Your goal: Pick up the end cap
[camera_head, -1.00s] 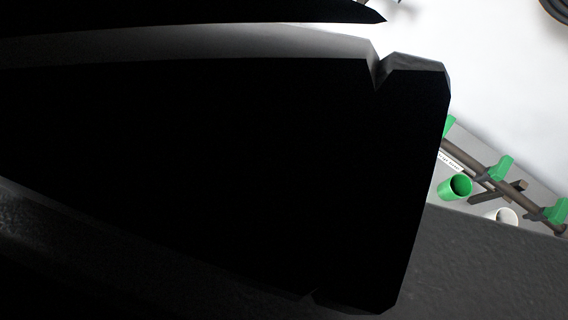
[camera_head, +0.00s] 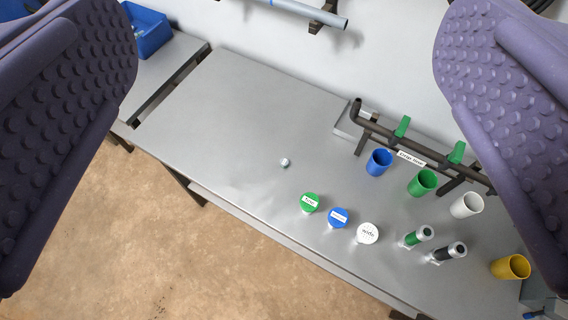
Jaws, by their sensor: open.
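A small pale round piece (camera_head: 285,162) lies alone on the grey metal table, left of the manifold. It may be the end cap, but it is too small to be sure. My gripper (camera_head: 285,95) is open and empty. Its two purple studded fingers frame the left and right sides of the view, high above the table. The small piece lies in the gap between them as seen in the picture, well beyond them.
The table (camera_head: 235,105) is clear around the small piece. Green (camera_head: 310,202), blue (camera_head: 338,217) and white (camera_head: 367,233) labelled round pieces stand near its front edge. The dark pipe manifold (camera_head: 400,138) with green handles and several coloured cups are at the right. A blue bin (camera_head: 148,32) is top left.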

